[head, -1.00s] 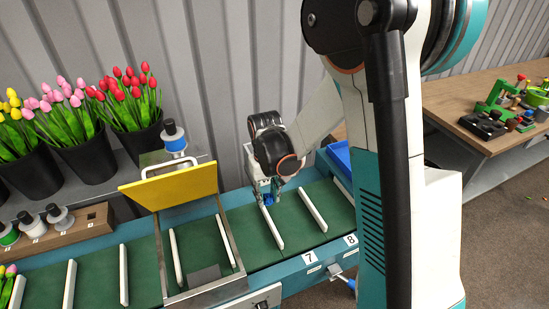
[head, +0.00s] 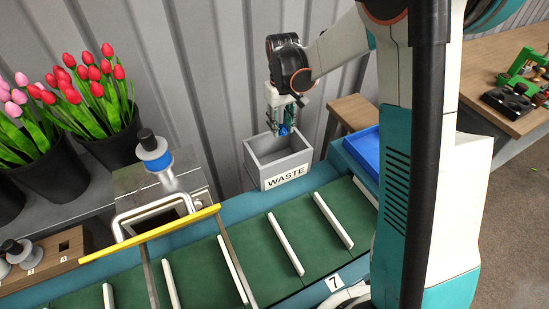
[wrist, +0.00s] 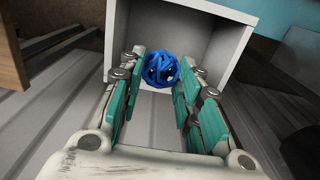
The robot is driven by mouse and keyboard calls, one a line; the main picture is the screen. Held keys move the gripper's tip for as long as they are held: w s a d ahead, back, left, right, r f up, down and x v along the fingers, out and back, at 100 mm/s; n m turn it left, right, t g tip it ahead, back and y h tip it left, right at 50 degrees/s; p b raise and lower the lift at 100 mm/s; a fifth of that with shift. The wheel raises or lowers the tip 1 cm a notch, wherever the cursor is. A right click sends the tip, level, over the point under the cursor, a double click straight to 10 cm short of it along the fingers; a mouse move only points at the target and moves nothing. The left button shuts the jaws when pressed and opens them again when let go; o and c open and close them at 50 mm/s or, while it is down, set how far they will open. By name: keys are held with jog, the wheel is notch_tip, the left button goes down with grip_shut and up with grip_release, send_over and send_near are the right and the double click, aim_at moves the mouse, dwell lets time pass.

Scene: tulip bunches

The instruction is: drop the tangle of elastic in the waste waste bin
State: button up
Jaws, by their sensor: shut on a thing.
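The blue tangle of elastic (wrist: 161,70) is held between the fingertips of my gripper (wrist: 160,75) in the wrist view. In the head view the tangle shows as a small blue spot (head: 283,130) at the tips of my gripper (head: 281,126). The waste bin (head: 285,180) is a grey open box labelled WASTE, behind the green conveyor. My gripper points down over the bin's opening, with the tangle near rim height. In the wrist view the bin's pale rim (wrist: 216,10) frames the tangle. The bin's floor is partly hidden.
The green slatted conveyor (head: 281,215) runs in front of the bin. A steel unit with a yellow-edged lid (head: 150,235) stands to the left, and a blue tray (head: 362,150) to the right. Black buckets of tulips (head: 113,147) stand at the left. A corrugated wall is behind.

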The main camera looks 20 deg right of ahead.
jog(key=shift+f+b, duration=1.1)
jog(key=shift+f, duration=0.9)
jog(key=o, duration=1)
jog(key=shift+c, duration=0.2)
notch_tip(320, 180, up, 12)
jog(key=shift+r, duration=0.1)
